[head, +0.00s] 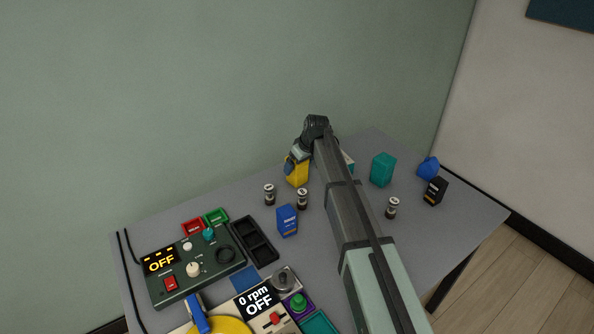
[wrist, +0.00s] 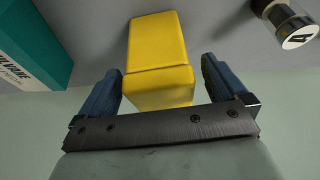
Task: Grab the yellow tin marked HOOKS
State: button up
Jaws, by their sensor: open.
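A yellow tin (head: 297,174) stands towards the back of the grey table in the head view, partly covered by my gripper and arm. It fills the middle of the wrist view (wrist: 158,55). No marking can be read on the sides that show. My gripper (wrist: 162,88) is open, with one blue finger on each side of the tin's near end. Small gaps show between the fingers and the tin. In the head view my gripper (head: 296,163) is at the top of the tin.
A teal box (wrist: 35,45) is left of the tin in the wrist view, and a numbered canister (wrist: 287,25) is right. In the head view, a dark blue box (head: 287,221), a teal container (head: 383,169), a black box (head: 435,191) and a control unit (head: 180,291) share the table.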

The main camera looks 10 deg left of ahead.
jog(key=x, duration=0.3)
jog(key=shift+w+a, duration=0.1)
jog(key=shift+c, duration=0.2)
jog(key=c, duration=1.2)
